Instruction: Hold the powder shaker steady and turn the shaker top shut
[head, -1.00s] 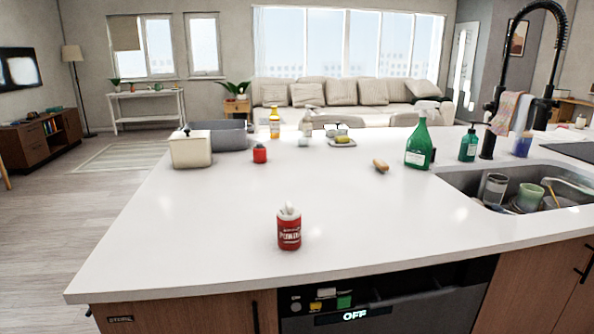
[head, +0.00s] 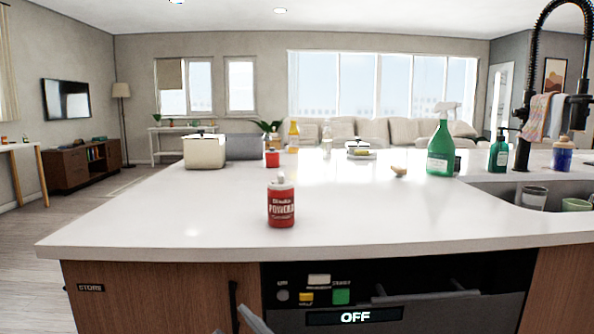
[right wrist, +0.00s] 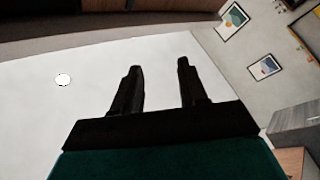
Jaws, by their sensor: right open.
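The red powder shaker (head: 281,207) stands upright on the white island counter near its front edge. Its pale shaker top (head: 281,181) sits on the upper end; how far it is turned cannot be told. My right gripper (right wrist: 159,64) is open and empty in the right wrist view, with both dark fingers apart. In the head view only a grey part of the right gripper (head: 247,319) shows at the bottom edge, below the countertop and apart from the shaker. My left gripper is not in view. The shaker does not show in the right wrist view.
Counter around the shaker is clear. Behind stand a cream box (head: 205,152), a red jar (head: 272,159) and a green spray bottle (head: 441,148). The sink (head: 500,194) is at right. A dishwasher panel (head: 355,316) fronts the island.

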